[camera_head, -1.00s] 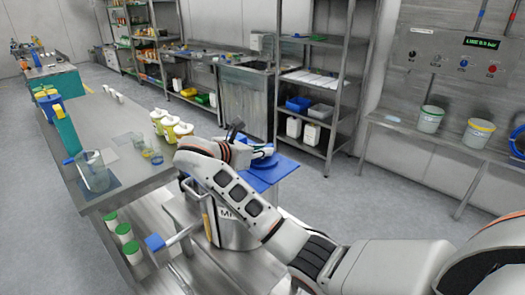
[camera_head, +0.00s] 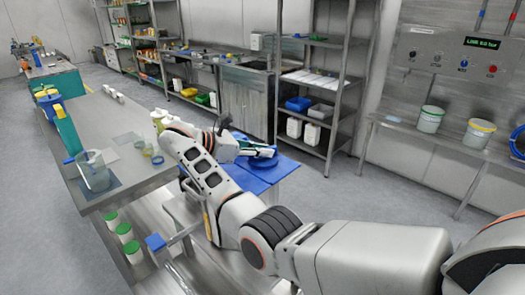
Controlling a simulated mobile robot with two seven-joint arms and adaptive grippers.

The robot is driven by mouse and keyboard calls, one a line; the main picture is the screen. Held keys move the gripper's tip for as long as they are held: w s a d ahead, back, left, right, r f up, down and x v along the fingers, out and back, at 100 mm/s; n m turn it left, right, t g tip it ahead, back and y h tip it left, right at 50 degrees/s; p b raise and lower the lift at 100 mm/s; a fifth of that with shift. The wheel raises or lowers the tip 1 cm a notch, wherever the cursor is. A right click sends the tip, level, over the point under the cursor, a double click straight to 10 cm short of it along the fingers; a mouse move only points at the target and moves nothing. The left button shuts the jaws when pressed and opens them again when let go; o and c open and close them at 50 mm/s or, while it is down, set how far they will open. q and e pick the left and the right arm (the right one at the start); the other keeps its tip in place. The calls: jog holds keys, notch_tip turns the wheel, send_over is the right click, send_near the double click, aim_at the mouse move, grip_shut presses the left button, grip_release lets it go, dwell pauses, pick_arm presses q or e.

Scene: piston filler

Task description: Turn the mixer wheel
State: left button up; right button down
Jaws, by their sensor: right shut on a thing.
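The mixer wheel (camera_head: 263,163) is a blue disc on the blue top (camera_head: 276,172) of the mixer, right of the long steel bench. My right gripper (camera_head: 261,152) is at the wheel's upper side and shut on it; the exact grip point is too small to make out. My right arm comes in from the lower right and hides most of the mixer body. My left gripper is not in view.
The steel bench (camera_head: 130,160) at left holds a clear beaker (camera_head: 95,172), small jars and yellow-capped containers. A blue-ended lever (camera_head: 155,242) sticks out at the front. A shelf rack (camera_head: 333,85) stands behind. The floor at right is clear.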

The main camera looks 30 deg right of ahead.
jog(key=shift+f, duration=0.1)
jog(key=c, duration=2.2)
grip_release()
jog(key=shift+o, duration=0.8)
jog(key=shift+d, duration=0.1)
jog(key=shift+n+t, duration=0.3)
jog(key=shift+t, duration=0.1)
